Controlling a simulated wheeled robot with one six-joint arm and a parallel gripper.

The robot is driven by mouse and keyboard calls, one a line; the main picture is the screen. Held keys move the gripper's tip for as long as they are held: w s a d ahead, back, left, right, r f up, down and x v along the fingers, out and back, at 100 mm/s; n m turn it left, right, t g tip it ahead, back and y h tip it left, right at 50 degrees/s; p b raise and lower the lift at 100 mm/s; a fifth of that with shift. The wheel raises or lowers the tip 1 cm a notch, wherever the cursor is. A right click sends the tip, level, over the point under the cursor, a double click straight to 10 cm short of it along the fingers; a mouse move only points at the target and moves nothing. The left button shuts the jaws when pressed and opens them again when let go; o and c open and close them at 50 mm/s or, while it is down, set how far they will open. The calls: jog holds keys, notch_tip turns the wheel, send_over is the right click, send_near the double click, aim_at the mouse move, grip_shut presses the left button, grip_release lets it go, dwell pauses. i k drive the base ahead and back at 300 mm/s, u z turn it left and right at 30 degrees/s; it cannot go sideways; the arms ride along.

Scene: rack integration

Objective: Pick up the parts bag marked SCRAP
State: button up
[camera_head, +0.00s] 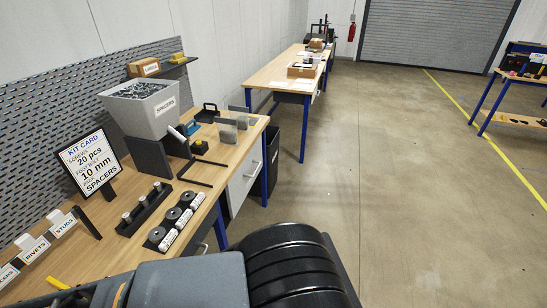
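No marking that reads SCRAP is legible in the head view. Small labelled cards stand at the near left of the wooden bench: one reads RIVETS (35,248), one reads STUDS (62,222), and one at the picture's left edge (5,274) is cut off. Two greyish upright pieces (227,131) (239,117) stand at the bench's far right end; I cannot tell whether they are bags. My gripper is not in view. Dark parts of my own body fill the bottom middle and hide part of the bench front.
The bench (205,185) holds a grey SPACERS bin (143,110), a kit card sign (88,160) and black holders with cylindrical parts (172,230). A pegboard (45,95) backs it. A second bench (275,72) stands beyond. The floor to the right (410,160) is clear.

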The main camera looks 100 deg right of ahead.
aim_at(240, 114)
jog(key=u, duration=0.05)
jog(key=k, duration=1.5)
jog(key=u, duration=0.95)
jog(key=k, duration=2.5)
jog(key=z, duration=4.4)
jog(key=i, duration=0.25)
